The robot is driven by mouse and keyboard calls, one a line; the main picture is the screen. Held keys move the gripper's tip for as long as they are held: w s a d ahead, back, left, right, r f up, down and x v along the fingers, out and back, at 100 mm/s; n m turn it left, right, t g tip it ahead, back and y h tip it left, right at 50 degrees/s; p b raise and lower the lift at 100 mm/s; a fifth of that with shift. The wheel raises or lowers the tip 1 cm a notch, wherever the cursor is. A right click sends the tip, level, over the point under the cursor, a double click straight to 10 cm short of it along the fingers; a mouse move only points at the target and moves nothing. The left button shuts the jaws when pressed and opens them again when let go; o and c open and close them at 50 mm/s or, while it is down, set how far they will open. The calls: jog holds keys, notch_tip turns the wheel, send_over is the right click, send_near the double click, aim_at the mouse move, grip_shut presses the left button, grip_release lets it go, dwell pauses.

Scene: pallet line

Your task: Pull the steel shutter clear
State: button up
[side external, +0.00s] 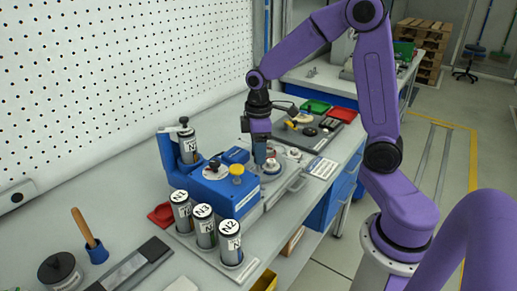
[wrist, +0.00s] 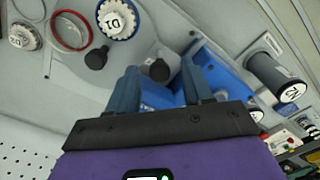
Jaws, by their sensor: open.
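My gripper (side external: 262,152) points down just right of the blue fixture (side external: 222,188), over its grey metal side. In the wrist view my gripper (wrist: 160,68) has its two blue fingers apart with nothing held between them. A black knob (wrist: 159,71) shows between the fingertips, and I cannot tell how far below them it is. A second black knob (wrist: 96,59) stands to its left on a grey surface. A flat grey metal piece (side external: 293,187) beside the fixture may be the steel shutter, but its outline is partly hidden and I cannot be sure.
Canisters labelled N1 (side external: 181,212), N3 (side external: 204,228) and N2 (side external: 230,243) stand in front of the fixture. Another canister (side external: 188,146) stands upright at its back left. A dark tray (side external: 345,140) with small parts lies behind my gripper. A perforated wall (side external: 110,80) bounds the left.

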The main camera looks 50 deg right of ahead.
grip_shut()
jog(key=shift+s+r, duration=0.1)
jog(key=shift+s, duration=2.6)
grip_release()
notch_tip(320, 180, up, 17)
jog(key=shift+r, duration=0.2)
